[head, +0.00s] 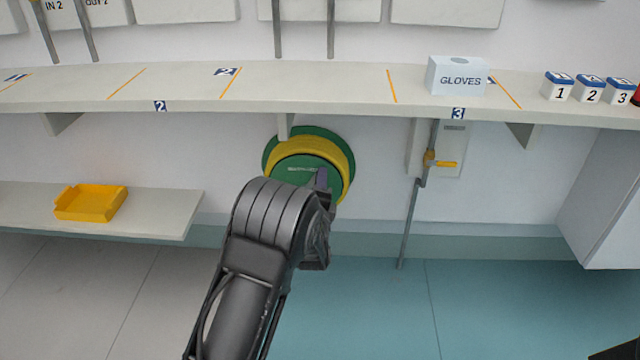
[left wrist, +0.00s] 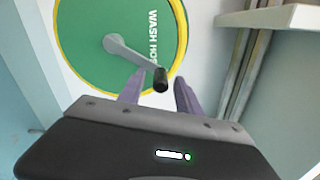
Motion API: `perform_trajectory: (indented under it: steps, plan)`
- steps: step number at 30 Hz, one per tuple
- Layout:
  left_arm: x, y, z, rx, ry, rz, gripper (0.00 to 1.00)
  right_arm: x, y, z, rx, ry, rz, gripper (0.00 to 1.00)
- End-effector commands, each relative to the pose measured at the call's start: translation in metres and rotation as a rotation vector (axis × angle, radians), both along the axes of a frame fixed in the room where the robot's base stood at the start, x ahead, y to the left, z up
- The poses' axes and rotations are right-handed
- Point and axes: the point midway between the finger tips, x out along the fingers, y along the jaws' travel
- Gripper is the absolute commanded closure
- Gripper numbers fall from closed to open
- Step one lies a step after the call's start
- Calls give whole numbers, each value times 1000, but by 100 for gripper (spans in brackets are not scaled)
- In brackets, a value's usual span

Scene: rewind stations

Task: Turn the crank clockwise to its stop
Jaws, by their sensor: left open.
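The hose reel is a green disc with a yellow rim under the wall shelf, seen in the head view (head: 340,160) and large in the left wrist view (left wrist: 95,20). Its lettering is partly cut off. A grey crank arm (left wrist: 128,52) runs from the hub to a black handle (left wrist: 160,80). My left gripper (left wrist: 157,84) is open, its two purple-grey fingers on either side of the handle; I cannot tell whether they touch it. In the head view my left gripper (head: 321,181) is in front of the disc and hides the crank. My right gripper is not in view.
The long shelf (head: 330,88) runs above the reel, with a GLOVES box (head: 457,77) and numbered blocks (head: 558,90). A yellow-handled valve (head: 440,162) on a pipe stands right of the reel. A yellow tray (head: 91,203) sits on the lower left shelf (head: 165,215).

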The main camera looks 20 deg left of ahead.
Motion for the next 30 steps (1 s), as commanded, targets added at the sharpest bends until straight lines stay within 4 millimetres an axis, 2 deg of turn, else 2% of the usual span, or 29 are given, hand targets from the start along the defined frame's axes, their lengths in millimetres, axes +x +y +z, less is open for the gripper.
perform_trajectory:
  steps: [7,18,22,30]
  plan:
    - [-15,-6,1,-1,2,-1,59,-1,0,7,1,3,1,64]
    - [-68,-24,1,-1,2,-1,59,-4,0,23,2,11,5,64]
    - [-74,-26,0,0,0,0,59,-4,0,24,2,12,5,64]
    - [-74,-26,0,0,0,0,59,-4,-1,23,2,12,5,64]
